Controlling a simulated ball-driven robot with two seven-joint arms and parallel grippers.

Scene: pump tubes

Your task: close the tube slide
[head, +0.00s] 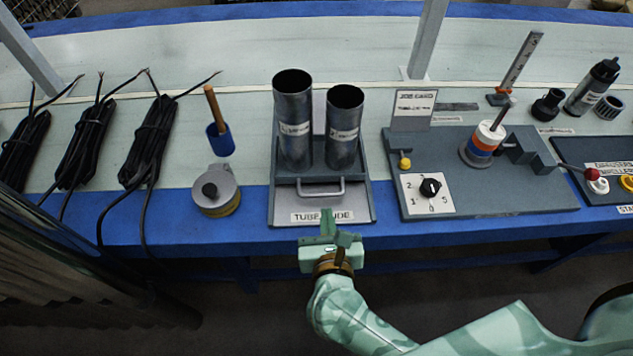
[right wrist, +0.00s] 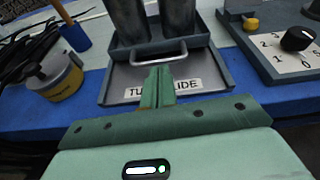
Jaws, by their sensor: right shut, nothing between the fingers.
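The tube slide (head: 372,212) is a grey tray labelled "TUBE SLIDE" at the front edge of the bench. Two upright metal tubes, a taller left one (head: 294,128) and a shorter right one (head: 344,135), stand on its rear part. A light bar handle (head: 320,190) is at the front of that part, with bare plate between it and the label. The handle also shows in the right wrist view (right wrist: 158,54). My right gripper (head: 328,220) is shut and empty, its tips over the label, short of the handle. They cover some letters. My left gripper is not in view.
A round grey-and-yellow container (head: 217,197) stands left of the slide, near black cable bundles (head: 90,145). A panel with a dial (head: 430,187) and a job card (head: 411,110) stands close on the right. The floor in front of the bench is dark.

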